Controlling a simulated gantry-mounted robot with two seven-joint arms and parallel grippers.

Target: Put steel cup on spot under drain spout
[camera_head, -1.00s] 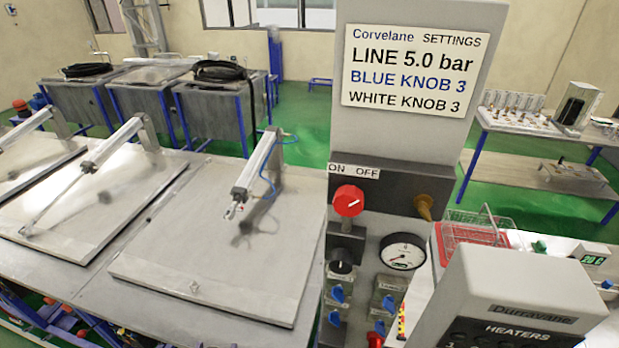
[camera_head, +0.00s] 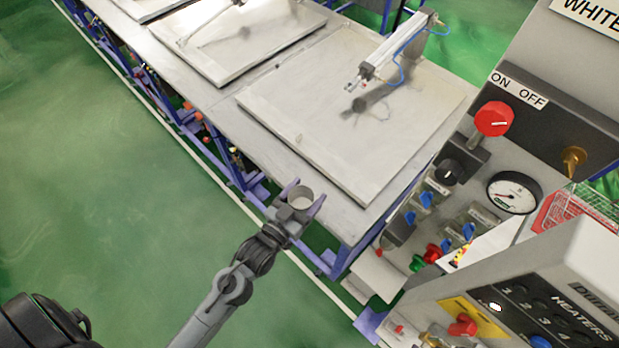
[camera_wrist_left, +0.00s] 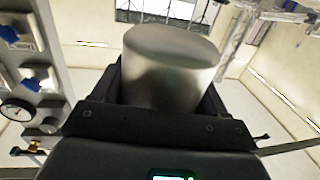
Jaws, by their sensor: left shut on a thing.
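The steel cup (camera_head: 300,198) is held between the fingers of my left gripper (camera_head: 301,206), with its open mouth facing up towards the head camera. My left gripper is shut on it, in front of the near corner of the steel table. In the left wrist view the cup (camera_wrist_left: 172,68) is large and grey between the dark fingers. The spot is not clearly seen. My right gripper is not in view.
The control panel has a red knob (camera_head: 493,119), a gauge (camera_head: 513,192) and several blue-handled valves. The heater box (camera_head: 570,270) stands at the lower right. A flat steel lid (camera_head: 330,110) lies on the table. Green floor (camera_head: 110,200) is open at the left.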

